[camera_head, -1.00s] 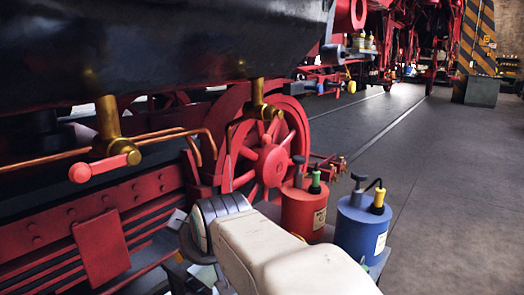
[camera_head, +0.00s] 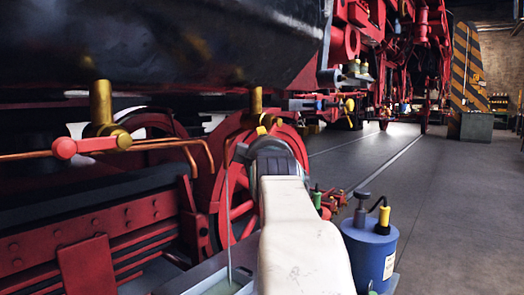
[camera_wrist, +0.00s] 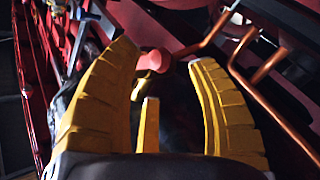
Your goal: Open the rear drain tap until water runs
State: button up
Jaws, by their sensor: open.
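Two brass drain taps hang under the black boiler side in the head view. The nearer tap (camera_head: 102,112) has a red lever (camera_head: 88,146) lying sideways, its round knob to the left. The farther tap (camera_head: 256,103) is partly hidden by my forearm, and its lever is not clear there. In the wrist view my yellow gripper (camera_wrist: 164,54) is open. A red lever knob (camera_wrist: 154,60) shows between and beyond the fingertips, with no visible grip on it. A thin pale line (camera_head: 228,220) drops below the farther tap; I cannot tell whether it is pipe or water.
Copper pipes (camera_wrist: 262,102) run close on the right of my gripper in the wrist view. A red spoked wheel (camera_head: 238,205) stands behind my arm. A blue oil can (camera_head: 370,255) stands right of my forearm. The floor (camera_head: 440,200) at the right is open.

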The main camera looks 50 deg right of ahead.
jog(key=shift+x, duration=2.35)
jog(key=shift+c, duration=0.5)
grip_shut()
jog(key=shift+f, duration=0.1)
